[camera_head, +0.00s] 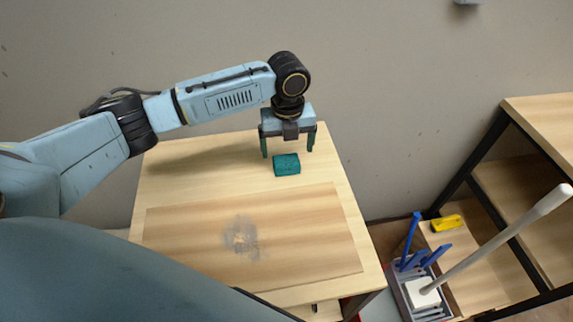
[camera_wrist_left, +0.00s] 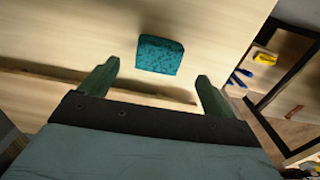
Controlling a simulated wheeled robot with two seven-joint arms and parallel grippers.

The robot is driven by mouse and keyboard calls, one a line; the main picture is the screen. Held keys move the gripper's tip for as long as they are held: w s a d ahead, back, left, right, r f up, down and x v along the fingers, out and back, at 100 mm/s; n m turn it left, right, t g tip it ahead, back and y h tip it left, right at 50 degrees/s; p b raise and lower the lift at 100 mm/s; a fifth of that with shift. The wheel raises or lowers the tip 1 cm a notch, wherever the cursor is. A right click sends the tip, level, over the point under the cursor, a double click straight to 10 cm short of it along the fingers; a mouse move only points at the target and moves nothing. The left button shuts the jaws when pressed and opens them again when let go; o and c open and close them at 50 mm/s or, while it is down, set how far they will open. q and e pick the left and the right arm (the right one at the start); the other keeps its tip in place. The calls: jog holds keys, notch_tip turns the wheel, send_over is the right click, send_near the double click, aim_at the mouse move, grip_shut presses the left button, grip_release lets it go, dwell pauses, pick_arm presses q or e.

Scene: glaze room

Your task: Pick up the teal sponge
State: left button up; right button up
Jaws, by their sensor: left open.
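The teal sponge (camera_head: 287,164) lies flat on the light wooden table (camera_head: 190,170), near its back right. It also shows in the left wrist view (camera_wrist_left: 159,55), ahead of the fingertips and between their lines. My left gripper (camera_head: 288,150) is open and empty, with its fingers pointing down. In the head view its fingers show just behind and above the sponge, apart from it. In the left wrist view both dark green fingers (camera_wrist_left: 153,75) are spread wide with nothing between them. My right gripper is not in view.
A wooden board (camera_head: 190,235) with a grey smudge covers the table's front part. On the right are a shelf unit (camera_head: 545,125), a yellow object (camera_head: 447,222), and a grey bin (camera_head: 401,288) with blue-handled tools and a long pole (camera_head: 500,238). A wall stands behind the table.

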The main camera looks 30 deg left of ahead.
aim_at(286, 160)
pick_arm(q)
notch_tip(286, 160, down, 6)
jog(key=shift+a+r, duration=0.15)
jog(key=shift+c, duration=0.3)
jog(key=c, duration=1)
